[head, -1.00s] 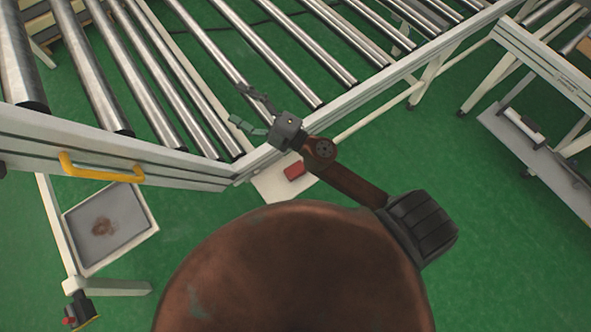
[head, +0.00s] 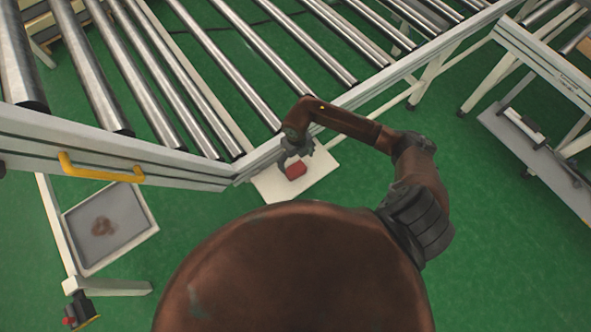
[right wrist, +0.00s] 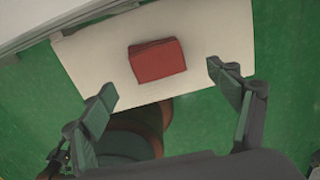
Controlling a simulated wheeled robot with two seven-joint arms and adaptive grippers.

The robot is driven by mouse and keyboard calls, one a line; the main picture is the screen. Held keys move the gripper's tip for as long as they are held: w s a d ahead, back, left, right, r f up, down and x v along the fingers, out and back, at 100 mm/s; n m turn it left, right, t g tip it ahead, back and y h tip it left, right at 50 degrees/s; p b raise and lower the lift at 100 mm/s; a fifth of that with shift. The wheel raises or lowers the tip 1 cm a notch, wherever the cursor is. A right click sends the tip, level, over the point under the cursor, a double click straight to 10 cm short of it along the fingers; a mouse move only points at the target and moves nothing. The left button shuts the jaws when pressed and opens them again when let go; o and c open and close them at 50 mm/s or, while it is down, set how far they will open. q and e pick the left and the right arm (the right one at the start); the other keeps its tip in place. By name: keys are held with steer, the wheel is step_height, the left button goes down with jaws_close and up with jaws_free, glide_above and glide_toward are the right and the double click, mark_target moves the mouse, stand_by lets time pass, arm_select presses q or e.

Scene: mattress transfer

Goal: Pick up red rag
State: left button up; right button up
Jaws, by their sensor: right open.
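The red rag (head: 296,170) is a small folded red block lying on a white board (head: 322,172) beside the conveyor frame. In the right wrist view the rag (right wrist: 157,61) lies on the pale board (right wrist: 217,33), ahead of the fingertips and roughly midway between them. My right gripper (head: 296,160) is over the rag in the head view, pointing down, and partly hides it. In the right wrist view the right gripper (right wrist: 160,80) has its fingers wide apart with nothing between them. My left gripper is not in view.
The roller conveyor (head: 225,182) runs along the far side, its edge rail close to my right gripper. A yellow handle (head: 100,170) is on the rail at left. A grey tray (head: 110,228) is at lower left. A white rack (head: 545,60) stands at right. Green floor lies between.

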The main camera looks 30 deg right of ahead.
mark_target(295, 169)
steer(key=f, duration=0.6)
steer(key=shift+w+a+f, duration=0.1)
steer(key=shift+a, duration=0.15)
steer(key=c, duration=1.2)
steer(key=shift+c, duration=0.2)
steer(key=shift+r, duration=0.6)
step_height(295, 169, up, 2)
steer(key=shift+a+r, duration=0.1)
steer(key=shift+r, duration=0.15)
steer(key=s+a+r, duration=0.8)
steer(key=s+r, duration=0.1)
steer(key=s, duration=0.2)
steer(key=shift+s+r+p, duration=0.15)
steer(key=shift+r+p, duration=0.05)
steer(key=shift+p, duration=0.1)
